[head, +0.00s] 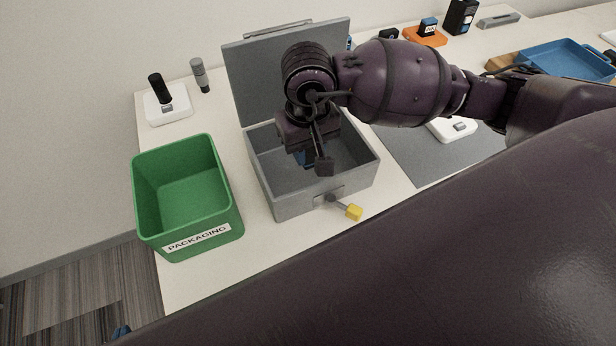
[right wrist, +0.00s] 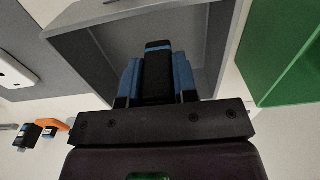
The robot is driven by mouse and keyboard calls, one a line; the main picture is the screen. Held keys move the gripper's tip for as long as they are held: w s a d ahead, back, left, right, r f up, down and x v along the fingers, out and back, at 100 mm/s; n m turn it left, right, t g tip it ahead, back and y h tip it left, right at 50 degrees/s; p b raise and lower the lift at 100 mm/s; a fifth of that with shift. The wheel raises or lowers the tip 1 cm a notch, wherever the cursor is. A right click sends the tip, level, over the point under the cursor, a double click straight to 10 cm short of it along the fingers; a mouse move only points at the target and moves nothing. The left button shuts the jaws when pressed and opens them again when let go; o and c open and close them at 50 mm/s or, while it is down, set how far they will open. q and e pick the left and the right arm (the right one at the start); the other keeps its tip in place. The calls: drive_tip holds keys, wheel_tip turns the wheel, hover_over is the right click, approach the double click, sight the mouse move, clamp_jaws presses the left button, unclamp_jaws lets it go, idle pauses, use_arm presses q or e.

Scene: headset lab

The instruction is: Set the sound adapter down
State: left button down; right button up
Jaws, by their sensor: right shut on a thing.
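My right gripper (head: 309,160) is over the open grey case, its fingers pointing down inside the case walls. In the right wrist view its blue-padded fingers (right wrist: 157,84) are shut on a dark block with a blue band near its end, which I take to be the sound adapter (right wrist: 157,62). The grey case (head: 273,196) has its lid (head: 250,85) raised at the back. I cannot tell whether the adapter touches the case floor. Only a small blue and dark tip of my left gripper (head: 122,331) shows at the bottom left edge; its jaws cannot be made out.
A green packaging bin (head: 190,215) stands left of the case. A small yellow-tagged latch piece (head: 354,212) sticks out at the case front. A grey mat (head: 410,165) with a white device (head: 455,128) lies to the right. A blue tray (head: 565,60) is farther right.

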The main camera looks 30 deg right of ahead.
wheel_tip(320, 180, down, 6)
drive_tip(key=shift+f, duration=2.15)
use_arm(q)
drive_tip(key=shift+w+r, duration=0.2)
drive_tip(key=shift+w, duration=0.15)
use_arm(e)
drive_tip(key=shift+f, duration=0.15)
use_arm(q)
drive_tip(key=shift+s+f, duration=0.2)
drive_tip(key=shift+f, duration=0.05)
use_arm(e)
drive_tip(key=o, duration=0.9)
use_arm(q)
drive_tip(key=shift+w+r, duration=0.1)
